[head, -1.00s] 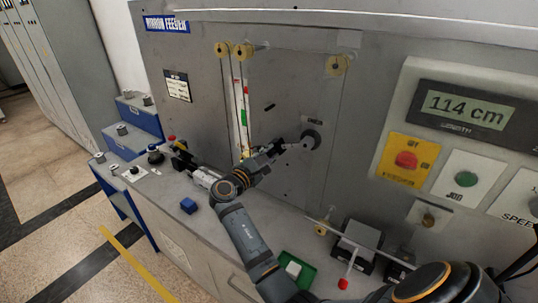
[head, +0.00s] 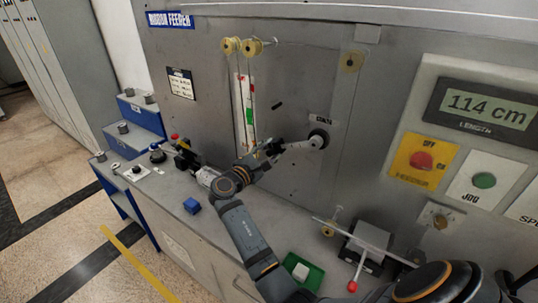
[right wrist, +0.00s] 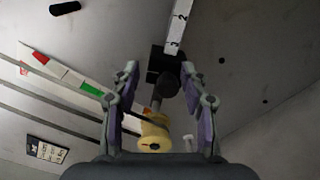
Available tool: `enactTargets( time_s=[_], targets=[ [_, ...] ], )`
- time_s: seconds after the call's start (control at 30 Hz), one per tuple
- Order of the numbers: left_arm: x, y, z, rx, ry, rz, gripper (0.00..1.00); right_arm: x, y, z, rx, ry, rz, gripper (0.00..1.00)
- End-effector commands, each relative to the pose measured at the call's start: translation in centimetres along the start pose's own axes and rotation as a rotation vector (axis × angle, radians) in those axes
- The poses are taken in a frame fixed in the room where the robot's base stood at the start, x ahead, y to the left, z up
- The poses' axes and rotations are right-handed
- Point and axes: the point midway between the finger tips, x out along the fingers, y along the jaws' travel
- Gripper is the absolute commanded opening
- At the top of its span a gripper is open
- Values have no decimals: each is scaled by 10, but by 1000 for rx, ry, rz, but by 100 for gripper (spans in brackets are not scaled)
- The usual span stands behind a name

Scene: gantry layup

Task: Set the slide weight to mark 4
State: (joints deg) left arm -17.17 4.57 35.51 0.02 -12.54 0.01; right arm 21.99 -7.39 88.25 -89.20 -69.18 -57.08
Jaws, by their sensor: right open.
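A pale dancer arm (head: 300,145) marked with numbers runs left from a dark hub (head: 318,139) on the machine panel. In the right wrist view its scale (right wrist: 178,25) shows marks 2 and 3. The black slide weight (right wrist: 164,75) sits on the arm beyond mark 3; the mark under it is hidden. My right gripper (head: 272,149) is at the arm's left part. In the right wrist view the right gripper (right wrist: 159,76) is open, with a finger on each side of the weight and gaps showing. My left gripper is not in view.
A yellow roller (right wrist: 155,133) lies between the fingers' bases in the right wrist view. Yellow pulleys (head: 231,45) and a red-white-green strip (head: 244,105) are on the panel.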

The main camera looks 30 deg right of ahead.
Motion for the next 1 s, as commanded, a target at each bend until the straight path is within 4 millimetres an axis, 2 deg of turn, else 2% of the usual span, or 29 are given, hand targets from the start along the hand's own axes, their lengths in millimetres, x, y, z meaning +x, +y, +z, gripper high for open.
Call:
enactTargets(
  time_s=[0.2, 0.4, 0.57, 1.0],
  targets=[
    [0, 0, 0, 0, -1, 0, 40, -1, 41, 28, 6, 0, 1, 45],
    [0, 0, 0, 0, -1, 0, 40, -1, 67, 46, 2, 0, 0, 45],
    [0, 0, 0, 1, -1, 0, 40, -1, 73, 50, -1, 1, 0, 45],
    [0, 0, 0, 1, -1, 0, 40, -1, 73, 49, -1, 1, 0, 45]
  ],
)
